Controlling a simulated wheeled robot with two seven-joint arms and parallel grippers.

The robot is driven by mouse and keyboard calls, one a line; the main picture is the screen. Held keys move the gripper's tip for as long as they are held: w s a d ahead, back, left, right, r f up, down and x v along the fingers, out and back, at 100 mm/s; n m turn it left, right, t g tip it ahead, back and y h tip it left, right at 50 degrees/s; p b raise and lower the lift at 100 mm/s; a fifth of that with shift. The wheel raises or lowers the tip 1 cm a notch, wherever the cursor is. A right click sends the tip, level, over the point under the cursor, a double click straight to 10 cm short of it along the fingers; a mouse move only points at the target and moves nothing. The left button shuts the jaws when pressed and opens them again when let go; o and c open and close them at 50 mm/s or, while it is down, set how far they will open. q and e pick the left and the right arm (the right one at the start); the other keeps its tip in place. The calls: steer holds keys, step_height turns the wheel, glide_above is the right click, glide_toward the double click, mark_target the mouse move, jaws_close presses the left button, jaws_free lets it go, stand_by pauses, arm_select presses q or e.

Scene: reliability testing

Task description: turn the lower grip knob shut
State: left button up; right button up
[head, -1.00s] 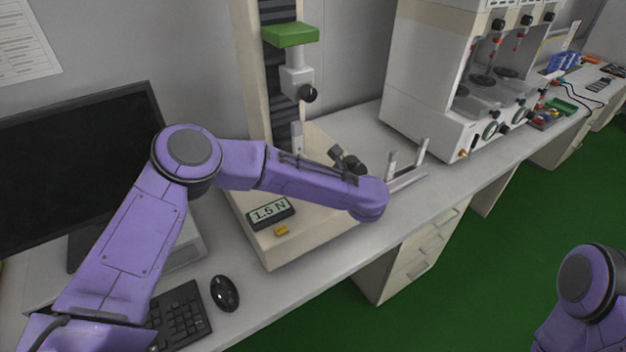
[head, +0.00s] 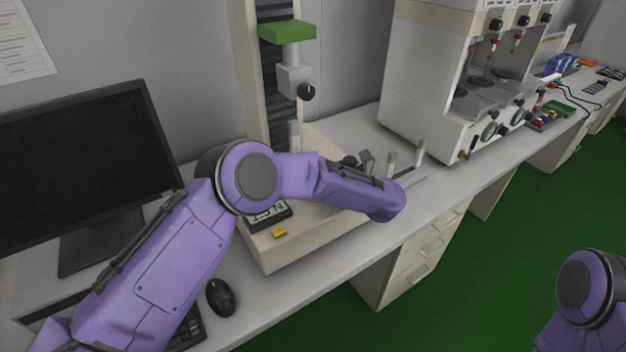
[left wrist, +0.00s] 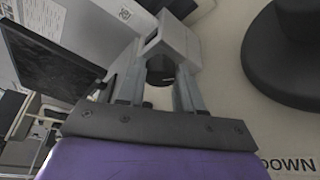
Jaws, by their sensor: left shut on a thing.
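The lower grip (left wrist: 178,40) is a pale grey block in the left wrist view. Its dark round lower grip knob (left wrist: 160,70) faces me. My left gripper (left wrist: 160,88) has one finger on each side of the knob and is shut on it. In the head view only the top of the lower grip (head: 293,134) shows above my left arm, and the knob is hidden. The upper grip (head: 294,78), with its own black knob (head: 306,91), hangs above, clear of my arm. My right gripper is out of view.
The tester base (head: 300,245) carries a display (head: 268,214), partly covered by my arm, and a yellow button (head: 279,232). A large black round part (left wrist: 285,55) is near the gripper, by a DOWN label. A monitor (head: 80,165) stands left; a metal fixture (head: 410,172) stands right.

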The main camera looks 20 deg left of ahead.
arm_select(q)
steer(key=shift+f+m, duration=0.1)
steer(key=shift+m, duration=0.4)
steer(key=o, duration=1)
steer(key=shift+o, duration=0.2)
steer(key=shift+d, duration=0.15)
steer(key=b+v, duration=0.3)
steer(key=v, duration=0.6)
steer(key=shift+s+d+f, duration=0.1)
steer(key=shift+d+f, duration=0.05)
steer(key=shift+d, duration=0.2)
steer(key=shift+s+d, duration=0.15)
steer(key=shift+d, duration=0.2)
